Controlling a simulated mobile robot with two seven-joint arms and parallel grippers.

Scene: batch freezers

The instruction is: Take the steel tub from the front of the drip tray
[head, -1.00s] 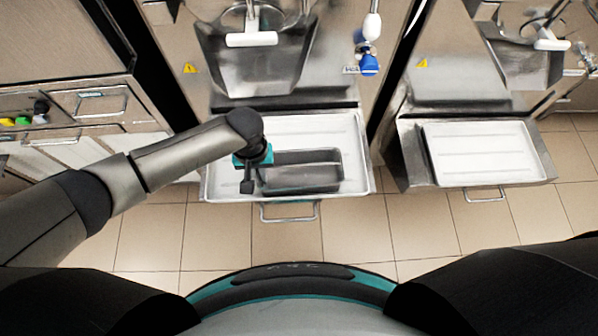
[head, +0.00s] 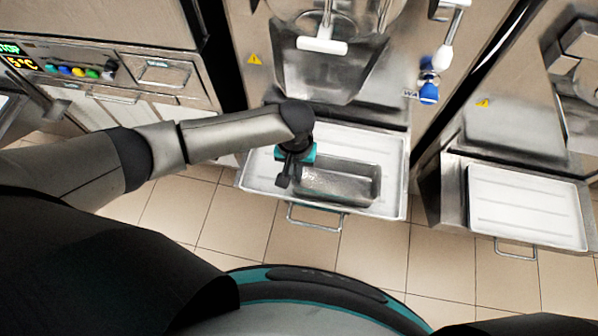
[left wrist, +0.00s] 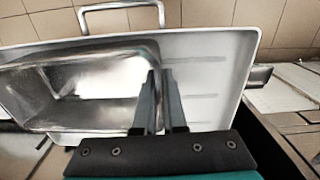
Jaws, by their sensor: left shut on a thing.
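The steel tub (head: 345,186) is a rectangular, open, empty metal pan at the white drip tray (head: 392,160) under the middle freezer. My left gripper (head: 291,176) is at the tub's left end in the head view, shut on its rim. The left wrist view shows the tub (left wrist: 85,85) on the left, with my left gripper's fingers (left wrist: 161,110) at its edge and the drip tray (left wrist: 215,60) behind. I cannot tell whether the tub rests on the tray or is slightly raised. My right gripper is not in view.
A wire handle (head: 315,219) projects from the tray's front. The freezer's steel chute (head: 325,75) hangs above the tray's back. A second freezer with its own white tray (head: 527,205) stands to the right. Tiled floor (head: 225,215) in front is clear.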

